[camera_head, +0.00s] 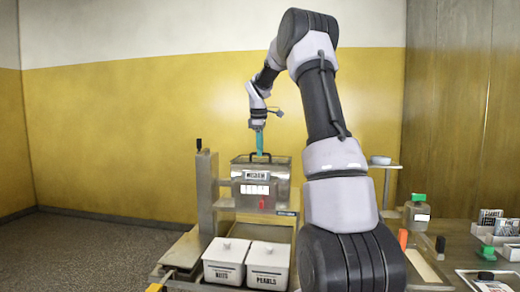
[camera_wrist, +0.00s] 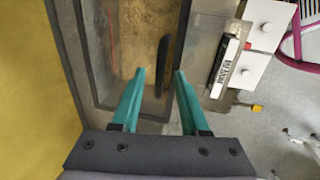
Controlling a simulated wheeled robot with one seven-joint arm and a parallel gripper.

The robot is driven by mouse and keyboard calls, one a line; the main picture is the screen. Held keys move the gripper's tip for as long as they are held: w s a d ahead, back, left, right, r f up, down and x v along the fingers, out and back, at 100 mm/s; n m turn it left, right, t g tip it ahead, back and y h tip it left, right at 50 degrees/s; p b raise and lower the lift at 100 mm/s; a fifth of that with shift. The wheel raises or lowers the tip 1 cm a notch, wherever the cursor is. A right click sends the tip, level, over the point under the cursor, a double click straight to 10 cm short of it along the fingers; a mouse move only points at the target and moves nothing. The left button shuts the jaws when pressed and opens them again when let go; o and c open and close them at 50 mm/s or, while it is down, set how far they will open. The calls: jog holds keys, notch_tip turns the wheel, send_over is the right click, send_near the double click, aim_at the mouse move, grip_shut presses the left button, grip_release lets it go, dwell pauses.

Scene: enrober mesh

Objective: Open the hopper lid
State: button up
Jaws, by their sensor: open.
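The hopper is a grey metal box (camera_head: 278,190) on the machine, with a labelled front. Its lid (camera_head: 240,159) lies flat on top and looks shut, with a dark bar handle. In the wrist view the lid (camera_wrist: 124,50) shows a brownish surface inside a grey rim, and the black handle (camera_wrist: 163,52) stands out from it. My gripper (camera_head: 259,152) points down just above the lid. In the wrist view its teal fingers (camera_wrist: 160,74) are open, and the handle lies between the fingertips in the picture. I cannot tell whether they touch it.
Two white lidded bins, nuts (camera_head: 223,272) and pearls (camera_head: 268,278), stand in front of the hopper. A metal post (camera_head: 206,190) rises at its left. A green-capped jar (camera_head: 417,213) and small containers stand on the right counter. The floor at left is clear.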

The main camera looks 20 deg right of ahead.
grip_shut()
dwell(1.4)
